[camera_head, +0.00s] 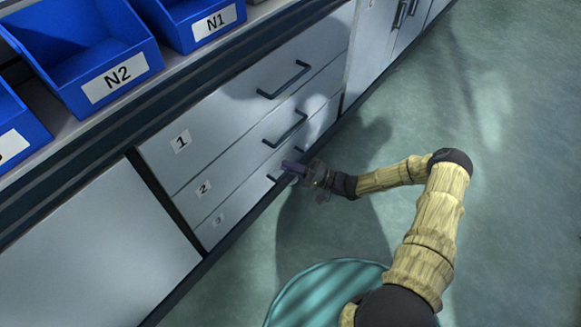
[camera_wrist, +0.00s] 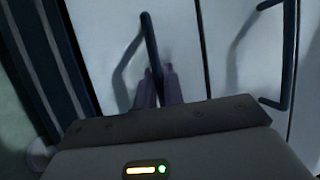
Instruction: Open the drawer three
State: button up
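Drawer three (camera_head: 226,219) is the lowest of three white drawers, labelled 3, and looks closed. Its dark bar handle (camera_wrist: 150,42) shows in the wrist view; in the head view my gripper partly covers it. My gripper (camera_head: 296,168) is low in front of drawer three. In the wrist view its two purple fingers (camera_wrist: 158,88) sit close together, one on each side of the handle bar, and look shut on it. The exact contact is dark and hard to see.
Drawer two (camera_head: 203,188) with its handle (camera_head: 286,129) and drawer one (camera_head: 181,140) are above, both closed. Blue bins, one labelled N2 (camera_head: 113,83), stand on the counter. The green floor in front of the drawers is clear apart from my own body.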

jog(key=shift+d, duration=0.1)
grip_shut()
jog(key=s+d+p, duration=0.8)
jog(key=s+d, duration=0.8)
jog(key=d, duration=0.4)
jog(key=shift+d, duration=0.15)
jog(key=shift+s, duration=0.1)
jog(key=shift+o, duration=2)
grip_release()
jog(key=shift+d, duration=0.2)
